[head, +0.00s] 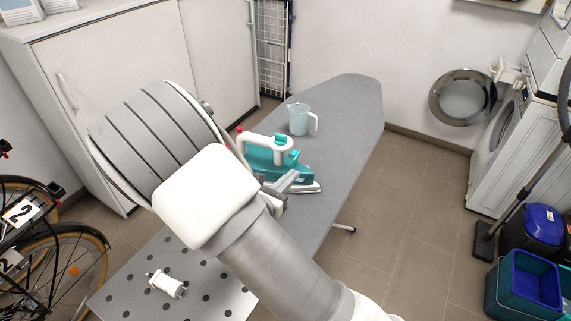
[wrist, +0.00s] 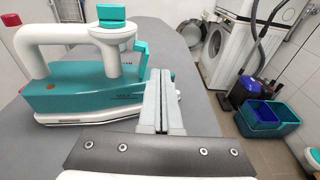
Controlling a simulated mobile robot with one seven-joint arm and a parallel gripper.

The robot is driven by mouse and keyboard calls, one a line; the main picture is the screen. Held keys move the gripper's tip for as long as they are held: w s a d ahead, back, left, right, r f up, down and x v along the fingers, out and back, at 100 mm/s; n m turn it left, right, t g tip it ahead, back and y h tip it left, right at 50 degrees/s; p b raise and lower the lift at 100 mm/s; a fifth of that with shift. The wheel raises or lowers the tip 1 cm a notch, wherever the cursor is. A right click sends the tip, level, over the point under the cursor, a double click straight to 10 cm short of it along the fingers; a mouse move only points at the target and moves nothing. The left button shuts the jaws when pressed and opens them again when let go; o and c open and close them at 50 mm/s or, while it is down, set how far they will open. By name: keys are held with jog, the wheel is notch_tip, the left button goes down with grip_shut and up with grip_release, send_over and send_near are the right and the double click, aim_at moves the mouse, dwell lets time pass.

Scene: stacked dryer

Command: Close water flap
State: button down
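A teal and white iron (head: 272,158) stands on the ironing board (head: 350,110). It fills the left of the wrist view (wrist: 90,85). A small teal flap (wrist: 112,12) sits on top of the iron's white front column. It appears to stand up from the white top and also shows in the head view (head: 284,141). My gripper (head: 290,180) is beside the iron's front end, low against the board. In the wrist view its two fingers (wrist: 162,75) are together with nothing seen between them, right of the iron's nose and below the flap. Contact with the iron is unclear.
A pale blue measuring jug (head: 299,119) stands behind the iron on the board. A perforated grey surface (head: 215,295) with a small white object (head: 166,284) is at the front left. A washing machine with its door (head: 463,98) open and blue bins (head: 535,280) stand right. The board's right side is clear.

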jog(key=p+v, duration=0.1)
jog(key=v, duration=0.5)
dwell(0.6)
dwell(0.3)
jog(key=s+d+r+m+g+p, duration=0.1)
jog(key=s+d+r+m+g, duration=0.45)
jog(key=d+m, duration=0.25)
jog(key=s+d+r+m+g, duration=0.45)
jog(key=d+m+g, duration=0.2)
jog(key=m, duration=0.25)
jog(key=s+a+r+m+t+y, duration=0.1)
jog(key=s+r+m+t+y, duration=0.3)
jog(key=s+r+m+y, duration=0.5)
notch_tip(320, 180, up, 2)
jog(key=m, duration=0.3)
jog(key=shift+a+r+p, duration=0.15)
jog(key=shift+a+p, duration=0.05)
jog(key=shift+p, duration=0.15)
jog(key=shift+s+a, duration=0.1)
jog(key=shift+s, duration=0.1)
